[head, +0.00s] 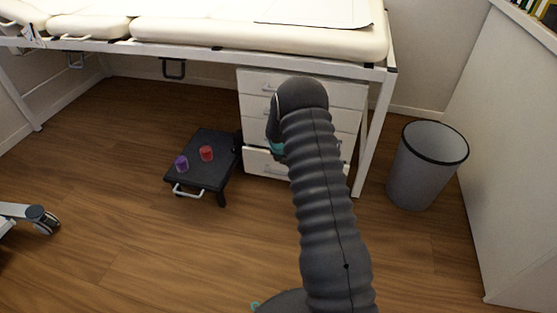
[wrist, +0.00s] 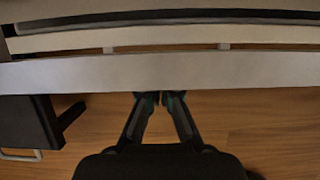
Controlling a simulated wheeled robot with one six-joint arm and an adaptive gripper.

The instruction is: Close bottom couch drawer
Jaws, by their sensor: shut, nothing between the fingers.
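The couch's white drawer unit (head: 255,82) stands under the padded couch top. Its bottom drawer (head: 262,163) sticks out a little, with a dark gap above its front. In the wrist view the drawer's pale front panel (wrist: 230,74) runs across the picture, with a strip of the open inside behind it. My gripper (wrist: 160,98) is shut and empty, its fingertips at the lower edge of that panel; I cannot tell whether they touch it. In the head view my arm covers part of the drawers and most of the gripper.
A black step stool (head: 210,140) with a purple cup (head: 181,163) and a red cup (head: 206,153) stands left of the drawers. A grey bin (head: 425,170) stands to the right, beyond the couch leg (head: 373,135). The wooden floor in front is clear.

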